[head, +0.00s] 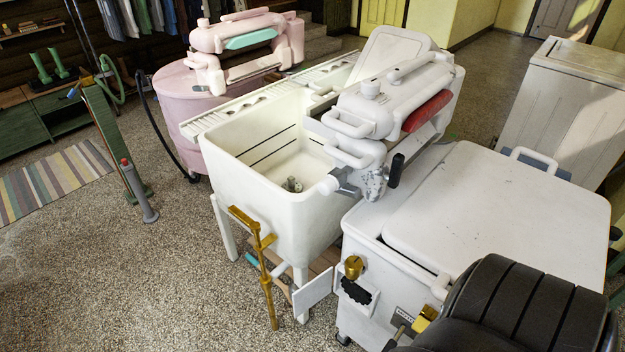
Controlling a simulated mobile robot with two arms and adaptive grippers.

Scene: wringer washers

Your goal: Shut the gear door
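The gear door, which I take to be a small flat white panel (312,292), stands open at the lower middle. It juts out to the left from the front left corner of the white washer (480,215). To its right, in the washer's front face, a dark opening with a toothed black shape (357,291) is uncovered. A brass knob (353,267) sits just above the opening. No fingertips of either gripper can be made out in the head view.
A brass lever post (264,262) stands close left of the panel. A white tub (262,190) on legs is behind it. A black ribbed form, probably mine, covers the lower right. A grey bollard-like post (140,192) stands farther left. Speckled floor (165,285) is clear at front left.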

